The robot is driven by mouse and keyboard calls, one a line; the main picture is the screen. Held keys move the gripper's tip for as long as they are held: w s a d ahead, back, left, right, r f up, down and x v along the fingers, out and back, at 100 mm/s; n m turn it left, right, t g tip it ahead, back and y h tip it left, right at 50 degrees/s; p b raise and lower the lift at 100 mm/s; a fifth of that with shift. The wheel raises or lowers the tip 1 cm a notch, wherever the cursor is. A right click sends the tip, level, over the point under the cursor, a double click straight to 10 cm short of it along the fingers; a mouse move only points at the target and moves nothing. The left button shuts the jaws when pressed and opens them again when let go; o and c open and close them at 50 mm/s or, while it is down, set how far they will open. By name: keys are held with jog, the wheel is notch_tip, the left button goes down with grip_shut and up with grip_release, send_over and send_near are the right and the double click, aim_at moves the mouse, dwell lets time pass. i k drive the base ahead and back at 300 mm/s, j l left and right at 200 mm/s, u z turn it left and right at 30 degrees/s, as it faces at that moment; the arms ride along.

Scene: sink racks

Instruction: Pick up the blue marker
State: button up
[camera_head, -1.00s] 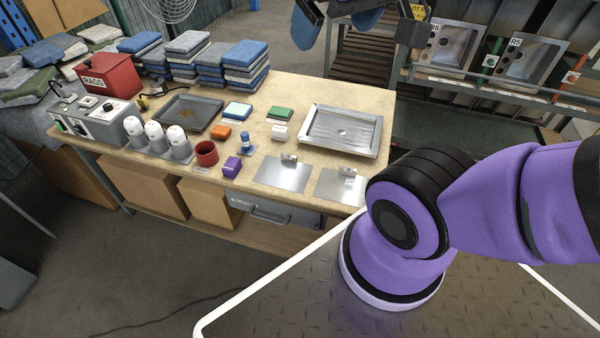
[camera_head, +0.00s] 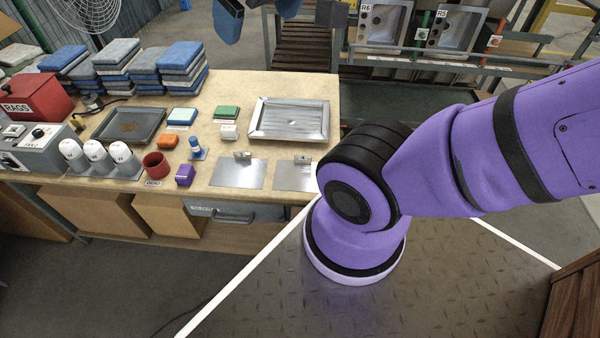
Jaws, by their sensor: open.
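A small upright blue piece with a pale band (camera_head: 197,148), which looks like the blue marker, stands on the tan workbench (camera_head: 275,85). It is between a dark red cup (camera_head: 156,165) and a white block (camera_head: 228,131), behind a purple block (camera_head: 185,175). It is too small to make out in detail. My purple arm extends from the centre out past the right edge of the picture. My gripper is out of view, so nothing shows between it and the marker.
Near the marker are an orange block (camera_head: 168,142), a green-topped block (camera_head: 227,112) and flat metal plates (camera_head: 238,173). A shallow steel tray (camera_head: 290,135) lies at the right. White-domed containers (camera_head: 95,152), a dark tray (camera_head: 110,138) and stacked cloths (camera_head: 180,60) fill the left.

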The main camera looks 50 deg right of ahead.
aim_at(193, 141)
jog(key=z, duration=0.35)
jog(key=i+j+z, duration=0.25)
jog(key=j+z, duration=0.45)
jog(key=i+j, duration=0.1)
jog(key=j, duration=0.35)
jog(key=i+j+z, duration=0.1)
jog(key=j, duration=0.35)
jog(key=i+j, duration=0.1)
jog(key=j, duration=0.35)
jog(key=i+z, duration=0.05)
